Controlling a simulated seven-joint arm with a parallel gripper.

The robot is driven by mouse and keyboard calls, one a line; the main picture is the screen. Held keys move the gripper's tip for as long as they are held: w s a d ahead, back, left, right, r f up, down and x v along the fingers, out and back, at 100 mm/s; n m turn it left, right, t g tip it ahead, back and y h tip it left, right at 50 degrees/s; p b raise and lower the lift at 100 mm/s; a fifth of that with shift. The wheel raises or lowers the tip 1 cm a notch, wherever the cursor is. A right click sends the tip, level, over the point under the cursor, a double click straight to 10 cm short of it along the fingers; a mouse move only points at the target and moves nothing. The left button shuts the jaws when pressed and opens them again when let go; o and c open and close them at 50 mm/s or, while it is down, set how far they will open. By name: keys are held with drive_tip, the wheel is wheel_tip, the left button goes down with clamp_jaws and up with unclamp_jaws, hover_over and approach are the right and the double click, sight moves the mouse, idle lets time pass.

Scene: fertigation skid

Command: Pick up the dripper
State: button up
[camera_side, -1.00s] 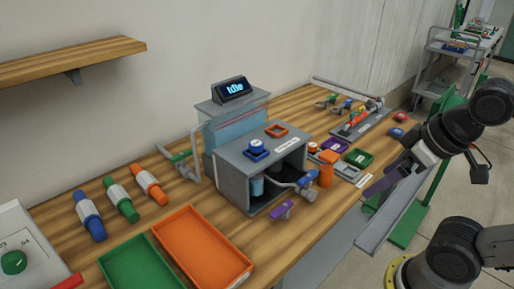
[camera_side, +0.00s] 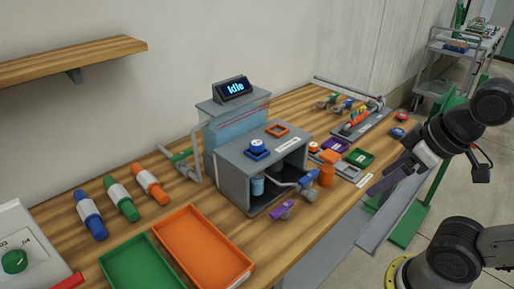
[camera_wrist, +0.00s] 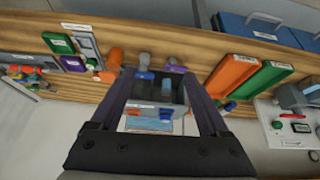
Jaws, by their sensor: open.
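I cannot tell for sure which small part is the dripper. Small parts stand at the front of the grey cabinet (camera_side: 232,172): a blue-handled grey valve (camera_side: 308,183), a purple piece (camera_side: 281,210) and an orange cylinder (camera_side: 326,177). My gripper (camera_side: 380,184) is open and empty, in the air off the bench's front edge, to the right of these parts. In the wrist view, the cabinet's blue and grey fittings (camera_wrist: 146,74) show between the spread fingers of my gripper (camera_wrist: 158,78), some way beyond them.
An orange tray (camera_side: 245,270) and a green tray (camera_side: 109,268) lie at front left. Small purple (camera_side: 335,145) and green (camera_side: 359,157) trays lie right of the cabinet. Blue, green and orange cylinders (camera_side: 122,200) lie at left. A wooden shelf (camera_side: 60,60) overhangs the back left.

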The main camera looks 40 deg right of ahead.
drive_tip(key=w+a+r+n+y, duration=0.15)
drive_tip(key=w+r+n, duration=0.25)
drive_tip(key=r+n, duration=0.4)
drive_tip(key=w+a+r+n+g+y, duration=0.1)
drive_tip(key=w+a+r+n+g, duration=0.1)
drive_tip(key=w+r+n, duration=0.5)
drive_tip(key=m+g+y, duration=0.2)
hover_over(258, 142)
drive_tip(key=s+d, duration=0.2)
drive_tip(key=d, duration=0.3)
wheel_tip(258, 142, down, 6)
drive_tip(key=f, duration=0.1)
drive_tip(key=shift+h, duration=0.25)
drive_tip(key=x, duration=1.2)
drive_tip(key=shift+w+a+f, duration=0.1)
drive_tip(key=shift+a+f, duration=0.05)
drive_tip(key=shift+a, duration=0.25)
clamp_jaws()
